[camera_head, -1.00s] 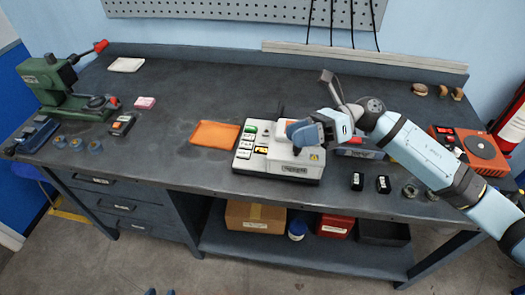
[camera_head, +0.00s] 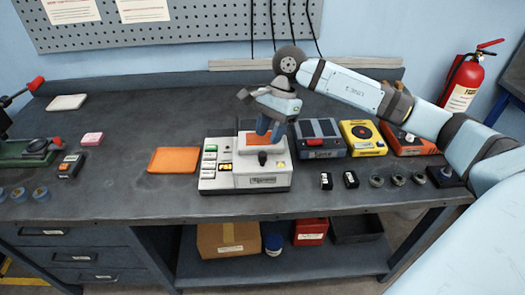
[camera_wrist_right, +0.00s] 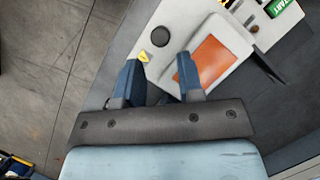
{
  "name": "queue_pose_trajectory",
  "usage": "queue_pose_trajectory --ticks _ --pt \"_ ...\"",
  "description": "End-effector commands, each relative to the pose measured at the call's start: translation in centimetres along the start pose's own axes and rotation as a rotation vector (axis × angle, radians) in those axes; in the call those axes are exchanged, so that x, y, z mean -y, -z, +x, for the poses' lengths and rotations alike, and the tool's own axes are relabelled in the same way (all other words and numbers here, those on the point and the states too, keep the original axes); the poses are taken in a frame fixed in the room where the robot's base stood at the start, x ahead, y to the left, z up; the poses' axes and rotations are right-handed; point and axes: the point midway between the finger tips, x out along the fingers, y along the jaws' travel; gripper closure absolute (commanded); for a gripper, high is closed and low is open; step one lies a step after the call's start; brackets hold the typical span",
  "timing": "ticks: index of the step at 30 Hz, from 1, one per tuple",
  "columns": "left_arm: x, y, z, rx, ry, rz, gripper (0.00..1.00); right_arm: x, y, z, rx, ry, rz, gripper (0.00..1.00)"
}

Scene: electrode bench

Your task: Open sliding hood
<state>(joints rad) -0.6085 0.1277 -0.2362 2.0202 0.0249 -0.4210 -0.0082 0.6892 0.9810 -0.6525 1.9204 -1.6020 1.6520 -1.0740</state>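A white bench machine (camera_head: 217,184) with green, white and orange buttons on its left side stands at the front middle of the bench. Its light hood with an orange panel (camera_head: 252,140) shows partly behind my right gripper; the panel also shows in the right wrist view (camera_wrist_right: 205,62). My right gripper (camera_head: 267,134) points down over the machine, its fingers in front of the panel. In the right wrist view its blue fingers (camera_wrist_right: 158,62) are apart, with nothing seen held between them. I cannot tell whether they touch the hood. My left gripper is not in view.
An orange mat (camera_head: 174,160) lies left of the machine. A dark blue device (camera_head: 318,150) and a yellow device (camera_head: 362,150) stand to its right. Small black blocks (camera_head: 326,181) and several round parts lie along the front right.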

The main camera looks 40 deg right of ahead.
Motion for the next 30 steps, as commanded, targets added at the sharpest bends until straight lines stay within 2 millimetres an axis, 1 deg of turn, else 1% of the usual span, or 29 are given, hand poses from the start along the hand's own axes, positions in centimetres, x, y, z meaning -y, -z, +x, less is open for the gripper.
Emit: queue_pose_trajectory --ticks 1,3,6,9,14,22,23,24,26,27,30 --pt "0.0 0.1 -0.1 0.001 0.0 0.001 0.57 -0.1 -0.1 1.1 0.002 -0.004 0.0 0.65" --pt "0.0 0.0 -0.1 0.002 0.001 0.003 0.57 0.0 -0.1 2.4 0.002 -0.002 0.0 0.65" --pt "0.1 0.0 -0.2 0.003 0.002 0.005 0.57 0.0 -0.1 4.0 0.002 -0.002 0.0 0.65" --pt "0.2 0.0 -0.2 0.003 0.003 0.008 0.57 -0.1 -0.1 5.1 0.002 -0.002 0.001 0.65" --pt "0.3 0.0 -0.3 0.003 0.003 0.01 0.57 0.0 -0.1 6.0 0.001 0.0 0.0 0.65" --pt "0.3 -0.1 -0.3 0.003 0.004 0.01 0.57 0.0 0.0 6.1 0.001 0.001 0.001 0.65" --pt "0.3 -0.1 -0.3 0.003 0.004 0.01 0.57 0.0 0.0 6.1 0.001 0.001 0.001 0.72" --pt "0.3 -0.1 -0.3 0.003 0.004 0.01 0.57 0.0 0.0 6.1 0.001 0.001 0.001 0.81" --pt "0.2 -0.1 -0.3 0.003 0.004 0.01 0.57 0.0 0.0 6.1 0.001 0.001 0.001 0.95" --pt "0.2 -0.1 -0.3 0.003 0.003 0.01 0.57 0.0 0.0 6.1 0.001 0.001 0.001 1.0" --pt "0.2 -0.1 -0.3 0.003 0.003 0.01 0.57 0.0 0.0 6.1 0.001 0.001 0.001 1.0"
